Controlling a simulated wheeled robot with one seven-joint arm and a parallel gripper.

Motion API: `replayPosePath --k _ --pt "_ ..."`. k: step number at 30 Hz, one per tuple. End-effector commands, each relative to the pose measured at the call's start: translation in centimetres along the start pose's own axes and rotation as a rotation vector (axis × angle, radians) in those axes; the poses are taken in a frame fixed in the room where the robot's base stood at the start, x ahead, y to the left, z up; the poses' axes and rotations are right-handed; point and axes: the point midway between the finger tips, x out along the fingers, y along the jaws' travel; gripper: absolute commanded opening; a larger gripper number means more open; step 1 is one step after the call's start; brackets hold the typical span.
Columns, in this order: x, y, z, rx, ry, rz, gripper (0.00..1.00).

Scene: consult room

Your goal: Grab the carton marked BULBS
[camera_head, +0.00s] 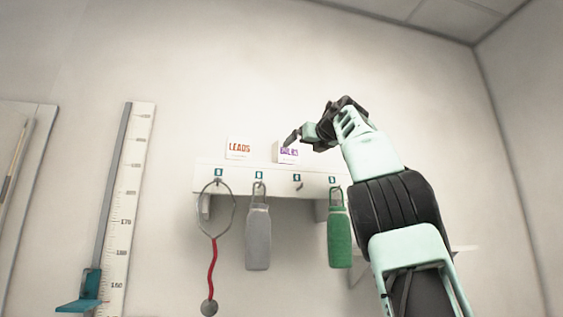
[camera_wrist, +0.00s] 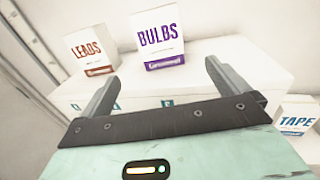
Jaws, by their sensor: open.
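The carton marked BULBS (camera_wrist: 160,38) is white with purple lettering and a purple band. It stands upright on a white wall shelf (camera_wrist: 205,80). In the head view the BULBS carton (camera_head: 287,152) is partly covered by my gripper (camera_head: 302,137). In the wrist view my gripper (camera_wrist: 163,85) is open, its two fingers apart with nothing between them. The BULBS carton stands beyond the fingertips, roughly centred between them, and does not appear to touch either one.
A carton marked LEADS (camera_wrist: 92,52) stands left of the BULBS carton. Under the shelf hang a stethoscope (camera_head: 212,255), a grey pouch (camera_head: 258,238) and a green pouch (camera_head: 339,240). A height scale (camera_head: 130,200) is left.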

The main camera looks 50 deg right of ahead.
Motion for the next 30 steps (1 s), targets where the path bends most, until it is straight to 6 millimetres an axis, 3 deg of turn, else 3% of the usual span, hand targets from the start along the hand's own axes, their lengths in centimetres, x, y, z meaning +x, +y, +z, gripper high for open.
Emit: replayPosePath --k 15,26,30 --pt "9.9 0.0 0.5 0.002 0.002 0.001 1.00" --pt "12.6 0.0 0.3 0.001 0.001 0.002 1.00" --pt "14.5 -0.1 0.6 0.001 0.002 0.001 1.00"
